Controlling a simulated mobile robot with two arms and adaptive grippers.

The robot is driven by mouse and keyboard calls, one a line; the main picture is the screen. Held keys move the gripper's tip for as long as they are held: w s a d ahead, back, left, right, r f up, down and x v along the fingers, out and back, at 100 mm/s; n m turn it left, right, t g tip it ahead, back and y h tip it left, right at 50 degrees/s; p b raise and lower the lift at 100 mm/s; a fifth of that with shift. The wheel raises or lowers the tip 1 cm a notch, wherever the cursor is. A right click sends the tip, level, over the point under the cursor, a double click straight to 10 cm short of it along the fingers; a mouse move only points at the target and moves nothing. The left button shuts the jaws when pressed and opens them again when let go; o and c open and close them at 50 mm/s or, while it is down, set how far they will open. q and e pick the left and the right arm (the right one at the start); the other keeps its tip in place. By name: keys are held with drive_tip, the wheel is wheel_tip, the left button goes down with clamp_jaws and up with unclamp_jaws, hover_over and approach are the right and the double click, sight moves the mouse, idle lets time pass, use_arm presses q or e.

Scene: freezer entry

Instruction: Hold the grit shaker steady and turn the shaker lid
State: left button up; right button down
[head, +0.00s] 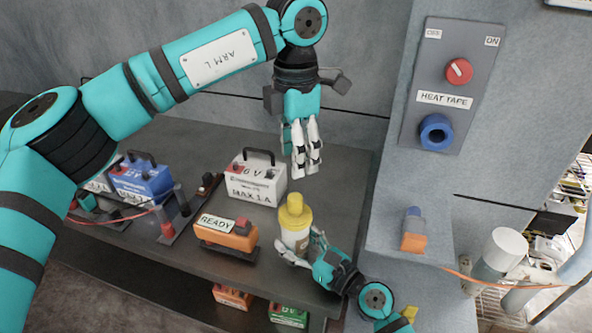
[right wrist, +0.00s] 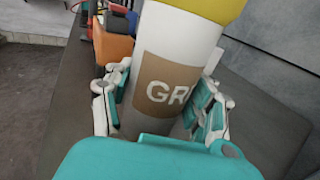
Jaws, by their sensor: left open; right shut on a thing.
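The grit shaker (head: 295,240) is a white cylinder standing upright on the dark table. Its brown label starting "GR" faces the right wrist camera (right wrist: 165,85). The yellow shaker lid (head: 295,212) is on top of it; the lid's lower part shows at the top of the right wrist view (right wrist: 205,8). My right gripper (head: 302,258) is shut on the shaker's body, with fingers on both sides in the right wrist view. My left gripper (head: 300,165) is open and empty, pointing down above the lid and apart from it.
A white box with a black handle (head: 256,180) stands behind the shaker. An orange box marked READY (head: 227,236) is close at its left. A blue box (head: 143,180) stands farther left. A grey wall panel (head: 450,90) with a red knob rises at right.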

use_arm(q)
drive_tip(key=shift+r, duration=0.35)
use_arm(e)
drive_tip(key=shift+c, duration=1.7)
unclamp_jaws()
drive_tip(key=shift+o, duration=0.5)
drive_tip(key=shift+o, duration=1.2)
drive_tip(key=shift+s+d, duration=0.1)
drive_tip(key=shift+s, duration=0.05)
use_arm(q)
drive_tip(key=shift+f, duration=0.15)
use_arm(e)
drive_tip(key=shift+v, duration=3.3)
